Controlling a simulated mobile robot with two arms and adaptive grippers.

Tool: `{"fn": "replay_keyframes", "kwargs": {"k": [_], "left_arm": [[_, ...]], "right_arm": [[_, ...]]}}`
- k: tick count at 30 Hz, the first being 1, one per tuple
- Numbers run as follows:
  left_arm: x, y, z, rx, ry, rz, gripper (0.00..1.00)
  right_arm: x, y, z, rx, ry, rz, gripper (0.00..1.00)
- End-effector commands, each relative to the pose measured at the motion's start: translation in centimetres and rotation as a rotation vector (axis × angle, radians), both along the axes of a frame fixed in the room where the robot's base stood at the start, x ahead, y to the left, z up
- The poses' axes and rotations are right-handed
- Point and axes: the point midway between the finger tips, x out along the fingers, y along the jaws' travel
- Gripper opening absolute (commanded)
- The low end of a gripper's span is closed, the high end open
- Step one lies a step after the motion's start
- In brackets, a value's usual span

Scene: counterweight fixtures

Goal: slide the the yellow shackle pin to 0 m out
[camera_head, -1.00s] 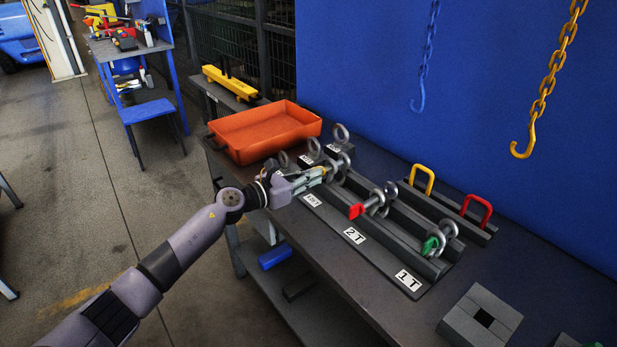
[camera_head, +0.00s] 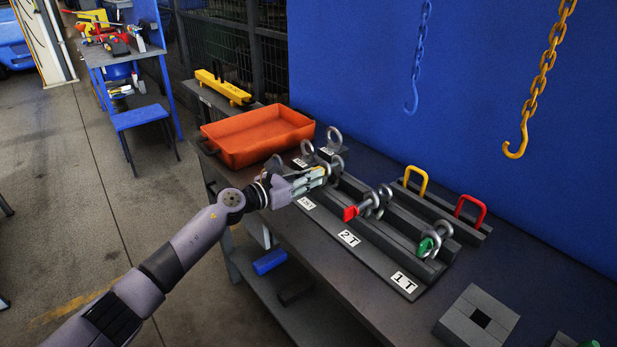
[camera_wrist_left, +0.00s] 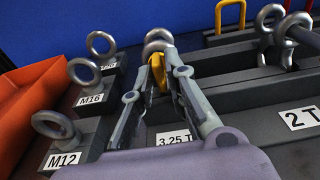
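The yellow shackle pin (camera_wrist_left: 157,72) shows its yellow head between my left fingertips in the left wrist view. It belongs to the grey shackle (camera_wrist_left: 158,42) behind the 3.25 T label (camera_wrist_left: 175,138). My left gripper (camera_head: 322,173) is closed around the head, with a finger on each side; it also shows in the left wrist view (camera_wrist_left: 157,80). In the head view the fingers reach up to the shackle (camera_head: 336,165) and mostly hide the pin. How far out the pin stands is hard to tell. My right gripper is in neither view.
Shackles with a red pin (camera_head: 350,213) and a green pin (camera_head: 426,246) stand along the same rack. Grey eyebolts (camera_wrist_left: 102,44) and an orange tray (camera_head: 258,140) are left of the gripper. Yellow (camera_head: 416,178) and red (camera_head: 470,208) handles stand behind. A yellow chain hook (camera_head: 516,146) hangs at right.

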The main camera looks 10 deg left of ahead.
Motion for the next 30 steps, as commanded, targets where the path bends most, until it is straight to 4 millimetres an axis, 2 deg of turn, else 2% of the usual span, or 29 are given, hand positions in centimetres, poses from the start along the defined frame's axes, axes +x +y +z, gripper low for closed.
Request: {"fn": "replay_keyframes", "kwargs": {"k": [6, 16, 30], "left_arm": [[0.0, 0.0, 0.0, 0.000, 0.000, 0.000, 0.30], [-0.3, 0.2, 0.1, 0.000, 0.000, 0.001, 0.30], [-3.9, 3.1, 0.5, 0.001, 0.001, 0.001, 0.30]], "right_arm": [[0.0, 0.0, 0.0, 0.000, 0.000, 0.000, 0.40], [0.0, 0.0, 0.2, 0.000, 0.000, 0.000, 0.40], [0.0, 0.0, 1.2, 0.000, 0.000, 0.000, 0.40]]}}
